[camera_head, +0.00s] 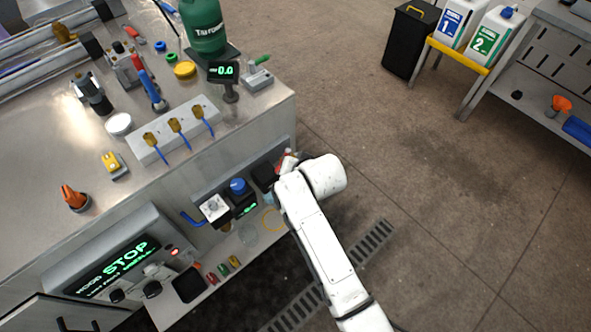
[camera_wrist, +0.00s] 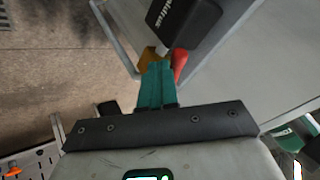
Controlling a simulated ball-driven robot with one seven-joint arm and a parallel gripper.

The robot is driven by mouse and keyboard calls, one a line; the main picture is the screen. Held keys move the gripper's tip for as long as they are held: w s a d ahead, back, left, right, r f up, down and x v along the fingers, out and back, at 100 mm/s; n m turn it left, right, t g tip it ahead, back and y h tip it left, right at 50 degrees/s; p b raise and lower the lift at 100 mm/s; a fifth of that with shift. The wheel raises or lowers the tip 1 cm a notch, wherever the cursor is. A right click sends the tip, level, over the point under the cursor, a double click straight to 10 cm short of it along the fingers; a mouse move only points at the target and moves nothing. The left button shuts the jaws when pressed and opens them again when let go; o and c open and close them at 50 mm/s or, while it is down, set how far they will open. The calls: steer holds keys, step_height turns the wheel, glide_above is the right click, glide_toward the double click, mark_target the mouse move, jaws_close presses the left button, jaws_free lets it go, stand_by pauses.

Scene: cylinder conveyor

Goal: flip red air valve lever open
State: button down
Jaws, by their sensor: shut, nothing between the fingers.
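The red lever (camera_wrist: 180,62) shows in the wrist view just beyond and right of my fingertips, beside a brass-coloured valve part (camera_wrist: 149,54). A black unit with white lettering (camera_wrist: 182,22) is behind them. My gripper (camera_wrist: 157,68) has teal fingers closed together with nothing between them. Its tips are very close to the brass part and the red lever; whether they touch I cannot tell. In the head view a small red part (camera_head: 285,156) shows at the bench side by my wrist, and my arm hides most of the fingers.
The steel bench (camera_head: 262,118) is at left, with blue-capped air equipment (camera_head: 238,187) on its front side. A lower shelf holds small coloured parts (camera_head: 222,268). A floor grate (camera_head: 375,238) lies below my arm. Open floor (camera_head: 450,190) is at right.

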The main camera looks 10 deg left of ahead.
steer(key=shift+s+a, duration=0.2)
steer(key=shift+a, duration=0.45)
stand_by(0.4)
